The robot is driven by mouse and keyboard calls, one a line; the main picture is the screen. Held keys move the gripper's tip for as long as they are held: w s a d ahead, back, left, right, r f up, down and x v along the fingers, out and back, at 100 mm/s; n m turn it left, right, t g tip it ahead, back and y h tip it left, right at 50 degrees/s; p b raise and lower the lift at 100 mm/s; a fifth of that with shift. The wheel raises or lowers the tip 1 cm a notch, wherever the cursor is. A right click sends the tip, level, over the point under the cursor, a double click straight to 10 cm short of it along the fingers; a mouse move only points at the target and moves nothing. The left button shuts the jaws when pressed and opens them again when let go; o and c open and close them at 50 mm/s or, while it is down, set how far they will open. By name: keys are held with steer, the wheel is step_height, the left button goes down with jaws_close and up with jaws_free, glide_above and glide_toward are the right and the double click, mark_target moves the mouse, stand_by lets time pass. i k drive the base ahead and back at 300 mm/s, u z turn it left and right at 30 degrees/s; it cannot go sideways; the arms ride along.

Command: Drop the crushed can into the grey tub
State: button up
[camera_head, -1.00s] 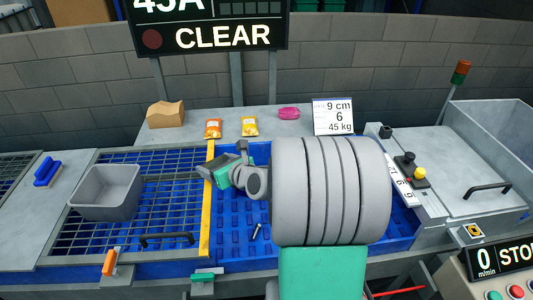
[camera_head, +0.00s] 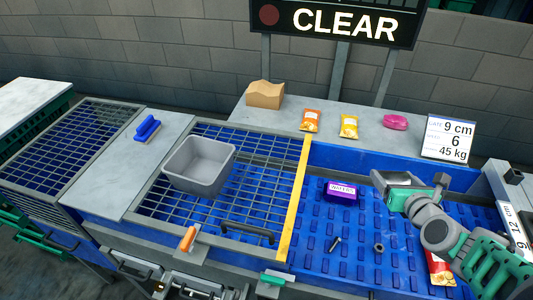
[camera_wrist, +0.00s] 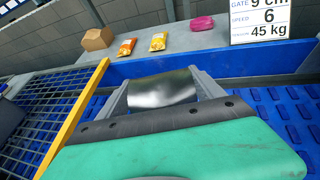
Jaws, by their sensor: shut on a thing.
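The grey tub (camera_head: 187,182) stands on the grid over the left part of the blue belt, open at the top, and I see nothing in it. My gripper (camera_wrist: 163,90) is shut on a shiny silver metal piece, which I take for the crushed can (camera_wrist: 162,89), held between its two fingers in the wrist view. In the head view my gripper (camera_head: 379,182) is at the right, above the blue belt, well apart from the tub. There the can is hard to make out against the grey fingers.
A yellow bar (camera_head: 296,205) divides grid and belt. On the belt lie a purple wafers packet (camera_head: 342,191), a bolt (camera_head: 335,244), a nut (camera_head: 379,247) and a red packet (camera_head: 440,269). Several food packs lie on the back shelf (camera_head: 275,118). A handle (camera_head: 247,230) stands before the tub.

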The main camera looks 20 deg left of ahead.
mark_target(209, 177)
steer(key=z, duration=0.05)
steer(key=k, duration=1.05)
steer(key=u, duration=1.95)
steer(key=i, duration=1)
steer(key=z, duration=0.05)
